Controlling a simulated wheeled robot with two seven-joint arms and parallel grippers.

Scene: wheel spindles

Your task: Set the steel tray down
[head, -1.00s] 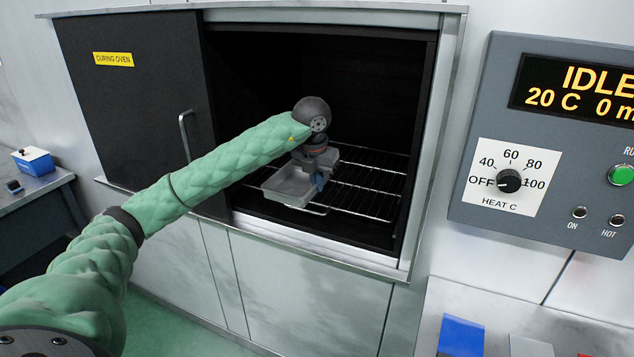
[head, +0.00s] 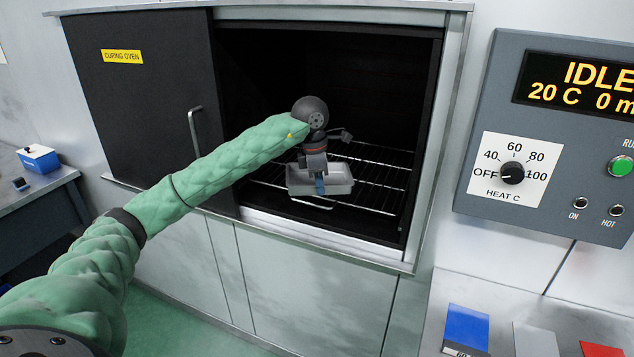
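The steel tray (head: 342,187) is a shallow grey pan inside the open curing oven, over the left and middle part of the wire rack. It looks level, and I cannot tell whether its base touches the rack. My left arm reaches in from the left. My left gripper (head: 319,185) points down at the tray's near wall, with a blue fingertip against that wall. It looks shut on the wall; the far finger is hidden. My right gripper is not in view.
The wire rack (head: 385,180) has free room to the right of the tray. The oven's dark door (head: 140,100) stands at the left of the opening. A control panel (head: 560,140) reading IDLE is at the right. Blue, grey and red blocks lie on the bench at lower right.

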